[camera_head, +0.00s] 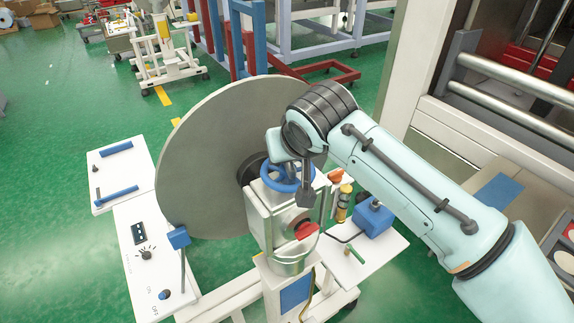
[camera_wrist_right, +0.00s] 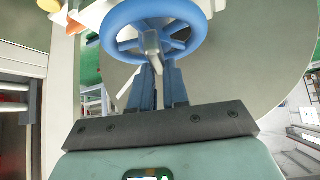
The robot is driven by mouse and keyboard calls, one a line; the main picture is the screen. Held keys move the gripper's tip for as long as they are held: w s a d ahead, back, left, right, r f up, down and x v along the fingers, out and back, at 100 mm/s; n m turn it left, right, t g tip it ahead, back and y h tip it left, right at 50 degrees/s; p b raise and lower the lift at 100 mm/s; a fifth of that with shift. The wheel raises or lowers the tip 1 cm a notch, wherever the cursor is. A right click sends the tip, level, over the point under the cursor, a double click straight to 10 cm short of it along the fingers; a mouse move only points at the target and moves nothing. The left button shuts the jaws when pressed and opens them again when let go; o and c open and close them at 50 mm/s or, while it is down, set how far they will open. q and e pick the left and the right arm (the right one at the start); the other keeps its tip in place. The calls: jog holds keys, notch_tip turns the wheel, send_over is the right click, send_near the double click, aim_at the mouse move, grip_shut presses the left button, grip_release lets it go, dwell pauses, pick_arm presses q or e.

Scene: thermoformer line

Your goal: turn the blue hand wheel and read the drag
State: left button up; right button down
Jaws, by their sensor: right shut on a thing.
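The blue hand wheel (camera_head: 284,187) sits on top of a pale grey machine housing (camera_head: 262,207), in front of a large grey disc (camera_head: 207,150). In the right wrist view the wheel (camera_wrist_right: 190,18) fills the top middle, with a grey metal hub at its centre. My left gripper is not in view.
A white panel (camera_head: 128,262) with a black display (camera_head: 139,233) and knobs stands at the left. A red knob (camera_head: 306,230) is on the housing's front. A side shelf (camera_head: 385,252) holds a blue box (camera_head: 374,220). A large machine frame stands at the right.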

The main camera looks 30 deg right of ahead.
jog(key=shift+m+g+h, duration=0.3)
jog(key=shift+m+h, duration=0.7)
jog(key=shift+m, duration=0.4)
jog(key=shift+m+h, duration=0.3)
jog(key=shift+m, duration=0.2)
jog(key=c, duration=1.5)
grip_release()
jog(key=shift+m+g, duration=0.3)
jog(key=o, duration=0.5)
jog(key=shift+c, duration=0.2)
